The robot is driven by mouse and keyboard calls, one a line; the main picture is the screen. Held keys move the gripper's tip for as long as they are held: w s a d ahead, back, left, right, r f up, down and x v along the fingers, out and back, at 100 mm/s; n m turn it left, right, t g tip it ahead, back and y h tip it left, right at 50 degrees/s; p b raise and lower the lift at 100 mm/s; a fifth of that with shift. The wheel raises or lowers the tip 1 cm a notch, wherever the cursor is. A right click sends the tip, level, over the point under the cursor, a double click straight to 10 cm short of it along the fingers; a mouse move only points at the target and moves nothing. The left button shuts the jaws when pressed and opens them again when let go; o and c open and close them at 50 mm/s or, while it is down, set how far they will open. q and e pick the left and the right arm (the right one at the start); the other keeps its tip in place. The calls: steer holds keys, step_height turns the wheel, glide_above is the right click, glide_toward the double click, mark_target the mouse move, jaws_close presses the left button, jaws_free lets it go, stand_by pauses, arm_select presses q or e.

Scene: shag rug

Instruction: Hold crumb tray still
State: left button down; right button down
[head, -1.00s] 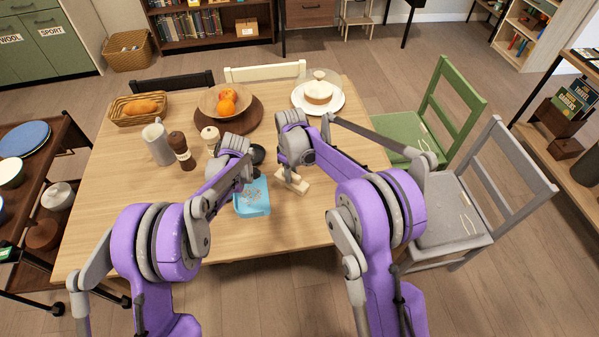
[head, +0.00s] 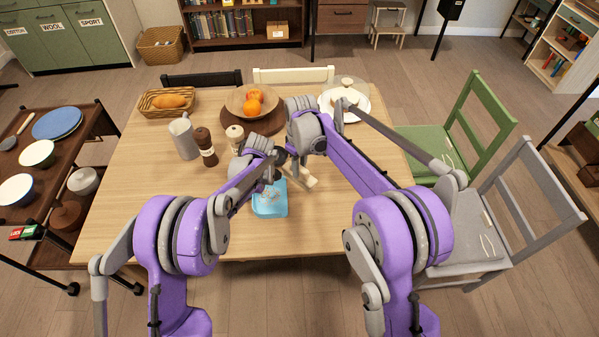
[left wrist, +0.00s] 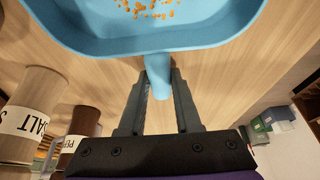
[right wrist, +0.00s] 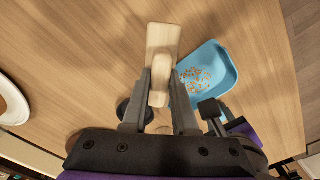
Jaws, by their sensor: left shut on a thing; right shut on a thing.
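The crumb tray, a light blue pan (head: 269,211), is at the table's near side. Orange-brown crumbs lie in it in the left wrist view (left wrist: 190,38). My left gripper (left wrist: 159,92) has its fingers on either side of the tray's blue handle (left wrist: 159,72). The handle also lies beneath the left arm in the head view. My right gripper (right wrist: 162,97) is shut on a pale wooden brush-like block (right wrist: 162,48), just beside the tray (right wrist: 222,62). The block shows in the head view (head: 305,179); its underside is hidden.
A fruit bowl (head: 238,103), bread basket (head: 150,106) and cake plate (head: 360,112) are farther back. The table's right front is clear.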

steer(key=shift+r, duration=1.1)
arm_select(q)
steer(key=c, duration=0.5)
jaws_free()
steer(key=v, duration=0.7)
steer(key=shift+d+r, duration=0.1)
steer(key=shift+r, duration=0.15)
